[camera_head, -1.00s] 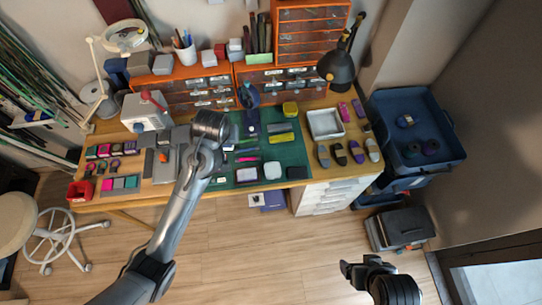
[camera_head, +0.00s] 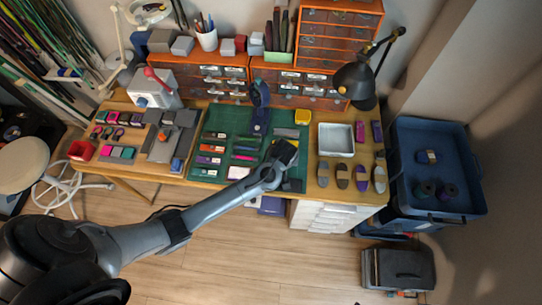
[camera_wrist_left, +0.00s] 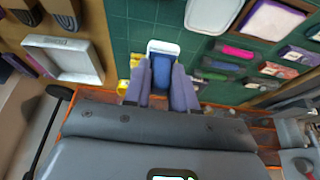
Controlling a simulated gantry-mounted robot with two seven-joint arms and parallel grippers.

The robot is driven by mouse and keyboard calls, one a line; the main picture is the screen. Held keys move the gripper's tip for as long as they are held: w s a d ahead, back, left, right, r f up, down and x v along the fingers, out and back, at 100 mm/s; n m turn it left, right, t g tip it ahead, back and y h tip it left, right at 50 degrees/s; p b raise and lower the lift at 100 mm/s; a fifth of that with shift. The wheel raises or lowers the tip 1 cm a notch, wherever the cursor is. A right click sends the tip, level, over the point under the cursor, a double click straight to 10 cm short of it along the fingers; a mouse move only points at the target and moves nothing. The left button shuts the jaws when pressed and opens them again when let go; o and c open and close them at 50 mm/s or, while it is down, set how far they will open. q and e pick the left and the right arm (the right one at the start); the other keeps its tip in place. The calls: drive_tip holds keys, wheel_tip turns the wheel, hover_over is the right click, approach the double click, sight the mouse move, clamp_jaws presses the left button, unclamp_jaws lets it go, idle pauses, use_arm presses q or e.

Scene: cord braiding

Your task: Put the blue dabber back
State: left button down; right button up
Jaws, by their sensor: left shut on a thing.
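My left gripper (camera_head: 283,153) is over the right part of the green mat (camera_head: 225,115) in the head view. In the left wrist view its two fingers (camera_wrist_left: 161,84) are shut on the blue dabber (camera_wrist_left: 162,70), a blue piece with a pale, whitish end. The dabber points away from the wrist, over the green mat. I cannot tell whether its end touches the mat. In the head view the hand hides the dabber. My right gripper is not in view.
Several oval pieces (camera_head: 342,176) stand in a row at the right front. Orange drawer units (camera_head: 222,76) and a black lamp (camera_head: 354,80) stand behind.

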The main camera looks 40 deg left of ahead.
use_arm(q)
drive_tip(key=a+f, duration=0.1)
drive_tip(key=a, duration=0.2)
drive_tip(key=w+a+f, duration=0.1)
drive_tip(key=a+f, duration=0.1)
drive_tip(key=a, duration=0.1)
drive_tip(key=a+f+b, duration=0.1)
drive_tip(key=a+f, duration=0.1)
drive_tip(key=shift+w+a+f, duration=0.2)
drive_tip(key=shift+a, duration=0.2)
drive_tip(key=shift+w+a+f, duration=0.1)
drive_tip(key=shift+a+f, duration=0.1)
drive_tip(key=shift+a, duration=0.15)
wheel_tip(320, 180, down, 4)
drive_tip(key=shift+r+b, duration=0.25)
drive_tip(key=shift+b, duration=0.2)
drive_tip(key=shift+f, duration=0.2)
drive_tip(key=shift+f, duration=0.2)
drive_tip(key=c, duration=1.2)
unclamp_jaws()
drive_tip(key=shift+r, duration=0.1)
